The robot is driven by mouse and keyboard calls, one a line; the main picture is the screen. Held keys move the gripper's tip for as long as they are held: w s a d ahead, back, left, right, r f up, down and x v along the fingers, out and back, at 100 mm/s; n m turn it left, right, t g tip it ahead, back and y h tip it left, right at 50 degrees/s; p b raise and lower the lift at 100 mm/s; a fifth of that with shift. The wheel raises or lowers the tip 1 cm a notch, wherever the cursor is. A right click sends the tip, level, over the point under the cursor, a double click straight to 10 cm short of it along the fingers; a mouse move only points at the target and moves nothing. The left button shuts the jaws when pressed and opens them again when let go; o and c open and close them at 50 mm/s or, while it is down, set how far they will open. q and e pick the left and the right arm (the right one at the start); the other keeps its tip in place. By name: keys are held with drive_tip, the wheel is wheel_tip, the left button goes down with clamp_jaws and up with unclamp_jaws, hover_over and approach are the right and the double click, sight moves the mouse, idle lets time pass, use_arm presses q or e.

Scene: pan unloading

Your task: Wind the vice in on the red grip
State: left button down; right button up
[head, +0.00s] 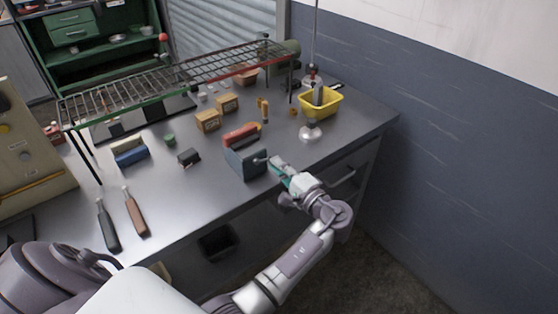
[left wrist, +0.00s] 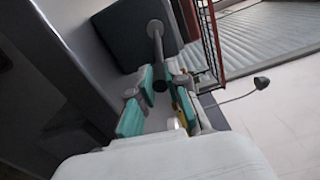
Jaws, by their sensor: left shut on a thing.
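The vice (head: 246,164) is a blue-grey block near the front edge of the bench. A red grip (head: 240,134) lies at its top, on the far side; I cannot tell whether the jaws touch it. My left gripper (head: 277,166) is at the right side of the vice, shut on the vice handle. In the left wrist view the handle (left wrist: 156,45) is a grey rod with a round collar, standing out from the dark vice body (left wrist: 128,30). Its dark end is between the teal fingertips (left wrist: 161,82). My right gripper is not in view.
A wire rack (head: 180,75) spans the back of the bench. A yellow basket (head: 322,103) is at the right, small wooden blocks (head: 208,121) stand behind the vice. Two handled tools (head: 134,211) lie at front left. The bench between them and the vice is mostly clear.

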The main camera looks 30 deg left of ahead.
use_arm(q)
drive_tip(key=shift+f+m, duration=0.2)
drive_tip(key=shift+m, duration=0.3)
drive_tip(key=shift+s+f, duration=0.1)
